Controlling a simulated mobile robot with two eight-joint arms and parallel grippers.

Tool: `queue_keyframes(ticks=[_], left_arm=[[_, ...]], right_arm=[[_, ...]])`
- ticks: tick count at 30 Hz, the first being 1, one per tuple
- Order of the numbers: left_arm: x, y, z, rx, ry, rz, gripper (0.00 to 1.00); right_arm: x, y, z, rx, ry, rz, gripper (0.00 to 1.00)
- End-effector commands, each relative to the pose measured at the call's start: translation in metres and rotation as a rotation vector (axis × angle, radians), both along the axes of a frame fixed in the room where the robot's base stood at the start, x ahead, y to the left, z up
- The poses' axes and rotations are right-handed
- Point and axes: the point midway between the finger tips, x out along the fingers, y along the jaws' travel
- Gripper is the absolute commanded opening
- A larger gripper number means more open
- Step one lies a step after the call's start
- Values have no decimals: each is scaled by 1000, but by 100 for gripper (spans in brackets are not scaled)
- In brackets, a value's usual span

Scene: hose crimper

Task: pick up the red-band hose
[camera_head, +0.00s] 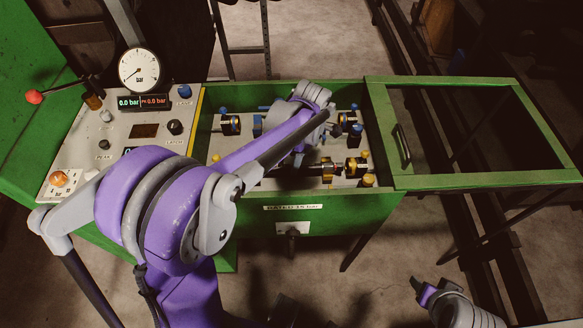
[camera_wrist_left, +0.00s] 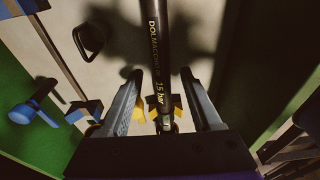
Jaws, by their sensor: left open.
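A black hose (camera_wrist_left: 156,35) with yellow lettering that reads in part "15 bar" runs down the middle of the left wrist view. No red band shows on the part in view, so I cannot tell if it is the red-band hose. My left gripper (camera_wrist_left: 161,75) is open, with one finger on each side of this hose and a gap to each. In the head view my left arm reaches into the green box and its wrist hides the fingertips and much of the hose. My right gripper (camera_head: 431,290) is low at the right, away from the box; its opening is unclear.
The green box (camera_head: 345,216) holds brass fittings (camera_head: 328,169) with yellow knobs and blue-marked fittings (camera_head: 230,124). Its framed lid (camera_head: 487,181) lies open to the right. A control panel (camera_head: 75,150) with a round gauge (camera_head: 139,68) and a red-knobbed lever (camera_head: 34,97) stands left.

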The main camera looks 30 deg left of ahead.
Motion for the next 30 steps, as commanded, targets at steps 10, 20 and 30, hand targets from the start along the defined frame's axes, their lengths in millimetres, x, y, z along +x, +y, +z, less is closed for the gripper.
queue_keyframes(ticks=[10,20,30], left_arm=[[-6,5,-32,0,0,0,65],[-5,5,-31,0,0,-1,33],[-5,5,-31,0,0,-1,0]], right_arm=[[0,0,-2,0,1,0,61],[0,0,-2,0,1,0,61],[0,0,-2,0,1,0,61]])
